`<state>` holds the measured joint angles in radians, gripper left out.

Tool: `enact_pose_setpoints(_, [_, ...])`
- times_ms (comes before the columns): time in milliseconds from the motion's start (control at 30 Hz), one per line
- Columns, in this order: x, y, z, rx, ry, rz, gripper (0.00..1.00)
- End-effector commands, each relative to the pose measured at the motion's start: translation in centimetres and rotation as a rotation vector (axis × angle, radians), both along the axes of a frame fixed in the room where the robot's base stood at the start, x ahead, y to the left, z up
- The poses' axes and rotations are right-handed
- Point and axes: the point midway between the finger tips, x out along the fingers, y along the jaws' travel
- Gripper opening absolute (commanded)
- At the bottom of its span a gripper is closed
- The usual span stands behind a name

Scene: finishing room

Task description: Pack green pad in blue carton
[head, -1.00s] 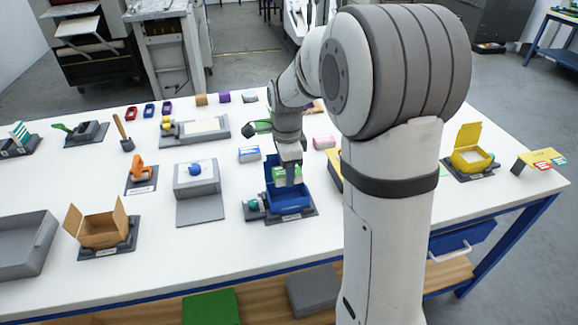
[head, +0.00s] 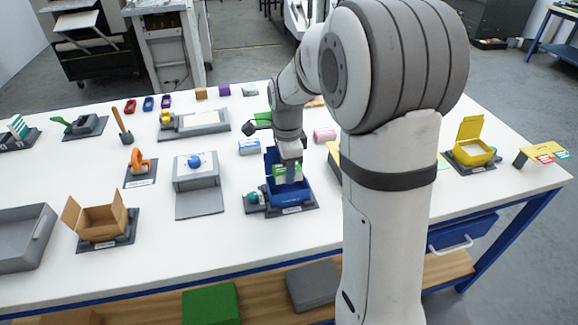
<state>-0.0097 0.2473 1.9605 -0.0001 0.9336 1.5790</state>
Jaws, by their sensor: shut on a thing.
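The blue carton (head: 289,195) stands open on a dark grey base near the middle of the table, its lid raised at the back. My gripper (head: 289,168) points down over the carton. It is shut on the green pad (head: 283,175), a green and white block, held at the carton's mouth in front of the raised lid. The pad's lower edge is close to the carton's front wall, and I cannot tell how far inside it reaches. The fingertips are small and partly merged with the pad.
A teal knob (head: 252,198) sits on the left of the carton's base. A grey box with a blue ball (head: 194,161) stands to the left. A blue-white packet (head: 249,147) and a pink packet (head: 324,135) lie behind. An open cardboard box (head: 101,219) is at the front left.

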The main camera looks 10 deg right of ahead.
Motion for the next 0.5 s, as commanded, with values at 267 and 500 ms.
enact_pose_setpoints(267, [0.01, -0.03, -0.09, 0.0, 0.0, -0.001, 0.17])
enact_pose_setpoints(500, [0.0, -0.05, -0.67, 0.0, 0.0, -0.001, 0.17])
